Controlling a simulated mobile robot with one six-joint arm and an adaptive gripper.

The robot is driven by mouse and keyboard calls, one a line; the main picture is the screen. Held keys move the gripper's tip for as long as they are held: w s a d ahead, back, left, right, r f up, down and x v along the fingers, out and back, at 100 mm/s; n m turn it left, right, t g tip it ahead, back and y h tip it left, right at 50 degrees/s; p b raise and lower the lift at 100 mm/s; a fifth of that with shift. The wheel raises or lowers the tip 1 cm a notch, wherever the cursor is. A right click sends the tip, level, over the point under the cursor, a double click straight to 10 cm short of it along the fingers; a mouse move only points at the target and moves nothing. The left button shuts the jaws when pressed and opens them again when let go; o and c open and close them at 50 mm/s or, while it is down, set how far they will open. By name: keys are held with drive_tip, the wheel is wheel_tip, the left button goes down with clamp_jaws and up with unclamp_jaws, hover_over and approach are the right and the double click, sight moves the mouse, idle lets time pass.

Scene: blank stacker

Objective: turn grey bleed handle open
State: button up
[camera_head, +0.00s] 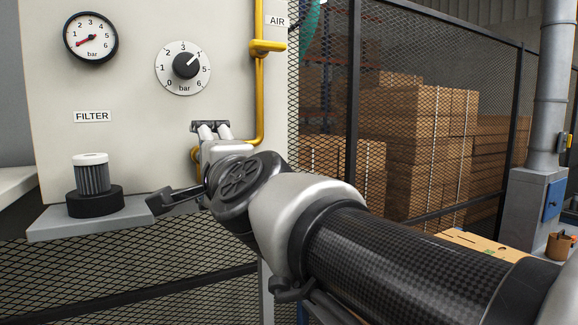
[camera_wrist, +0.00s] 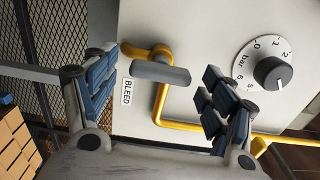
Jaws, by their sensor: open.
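The grey bleed handle (camera_wrist: 161,73) is a short bar on a yellow pipe fitting, beside the BLEED label (camera_wrist: 127,91), in the wrist view. It lies roughly crosswise in that picture. My gripper (camera_wrist: 157,88) is open, with one blue-padded finger on each side of the handle. Neither finger visibly touches it; the depth gap is hard to judge. In the head view my gripper (camera_head: 211,127) points at the panel by the lower end of the yellow pipe (camera_head: 259,95). My wrist and arm hide the bleed handle there.
The panel carries a pressure gauge (camera_head: 91,37) with its needle near the low end, and a regulator knob (camera_head: 186,65) pointing near 4. A filter (camera_head: 92,176) stands on a shelf (camera_head: 95,222) to the left. A mesh fence (camera_head: 430,120) stands to the right.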

drive_tip(key=v, duration=0.9)
drive_tip(key=shift+s+d, duration=0.25)
drive_tip(key=shift+s, duration=0.1)
